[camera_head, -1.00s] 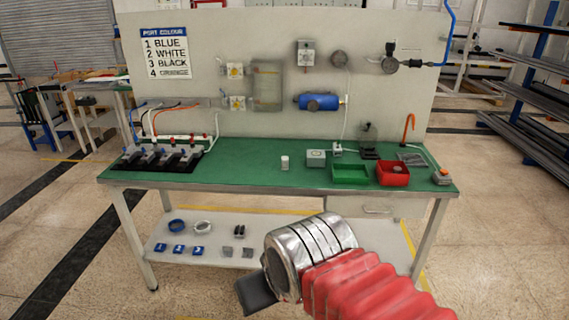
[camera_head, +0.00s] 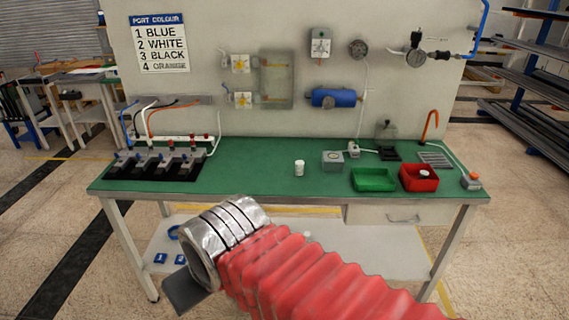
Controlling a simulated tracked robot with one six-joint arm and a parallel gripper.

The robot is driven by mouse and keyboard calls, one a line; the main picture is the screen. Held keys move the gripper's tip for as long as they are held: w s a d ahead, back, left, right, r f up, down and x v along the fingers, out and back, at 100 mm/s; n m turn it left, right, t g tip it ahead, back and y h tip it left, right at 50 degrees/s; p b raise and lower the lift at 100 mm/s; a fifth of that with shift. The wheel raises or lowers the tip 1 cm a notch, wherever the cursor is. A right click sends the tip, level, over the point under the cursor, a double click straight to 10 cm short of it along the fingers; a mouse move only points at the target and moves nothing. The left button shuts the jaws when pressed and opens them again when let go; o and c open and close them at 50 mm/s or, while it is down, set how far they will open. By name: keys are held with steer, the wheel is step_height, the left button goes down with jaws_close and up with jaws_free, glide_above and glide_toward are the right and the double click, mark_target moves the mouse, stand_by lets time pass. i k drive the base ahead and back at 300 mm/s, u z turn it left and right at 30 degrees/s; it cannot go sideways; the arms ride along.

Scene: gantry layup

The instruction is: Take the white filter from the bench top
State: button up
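A small white cylinder (camera_head: 299,168), which looks like the white filter, stands upright on the green bench top (camera_head: 250,180) near its middle. Nothing touches it. My gripper (camera_head: 186,291) shows only as a dark grey piece at the end of my silver and red arm, low and left of centre, in front of the bench. It is well apart from the white cylinder. The rest of it is hidden behind the silver wrist, and I cannot see whether its fingers are open.
Right of the cylinder are a grey box (camera_head: 333,161), a green tray (camera_head: 373,186) and a red bin (camera_head: 405,182) with a white-topped item inside. A black valve block (camera_head: 155,165) fills the left end. The bench top between block and cylinder is clear.

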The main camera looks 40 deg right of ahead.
mark_target(300, 167)
steer(key=z, duration=0.05)
steer(key=i, duration=0.6)
steer(key=z, duration=0.65)
steer(key=i, duration=0.5)
steer(key=z, duration=0.4)
